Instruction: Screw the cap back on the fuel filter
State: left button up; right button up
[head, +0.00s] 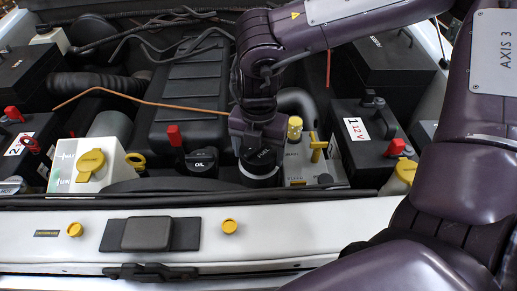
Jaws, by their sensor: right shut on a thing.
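The black fuel filter cap (262,158), marked FUEL, is in the middle of the engine bay, right of the oil cap. A pale ring (259,180) shows under it, with dark filter body below. The cap looks about upright over the filter. Whether its thread is engaged cannot be told. My right gripper (257,143) points down from above and is shut on the cap, its fingers partly hiding the top. My left gripper is not in view.
The black OIL cap (202,161) and a red-topped dipstick (174,136) stand close on the left. A BLEED block (299,166) with yellow fittings is close on the right. A copper-coloured rod (140,102) crosses behind. The white front panel (300,243) lies nearer.

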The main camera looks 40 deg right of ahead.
jog(key=shift+o, duration=1.4)
jog(key=c, duration=0.5)
jog(key=shift+f+m+b, duration=0.15)
jog(key=shift+m+b, duration=0.15)
jog(key=shift+b, duration=0.05)
jog(key=m+b, duration=0.2)
jog(key=m, duration=0.1)
jog(key=m+b, duration=0.4)
jog(key=m, duration=0.1)
jog(key=shift+w+f+m, duration=0.1)
jog(key=shift+f+m, duration=0.15)
jog(key=shift+m, duration=0.05)
jog(key=shift+r, duration=0.3)
jog(key=m+b, duration=0.2)
jog(key=shift+f+m, duration=0.25)
jog(key=shift+m, duration=0.05)
jog(key=shift+r+m+b, duration=0.15)
jog(key=shift+m+b, duration=0.15)
jog(key=shift+m, duration=0.2)
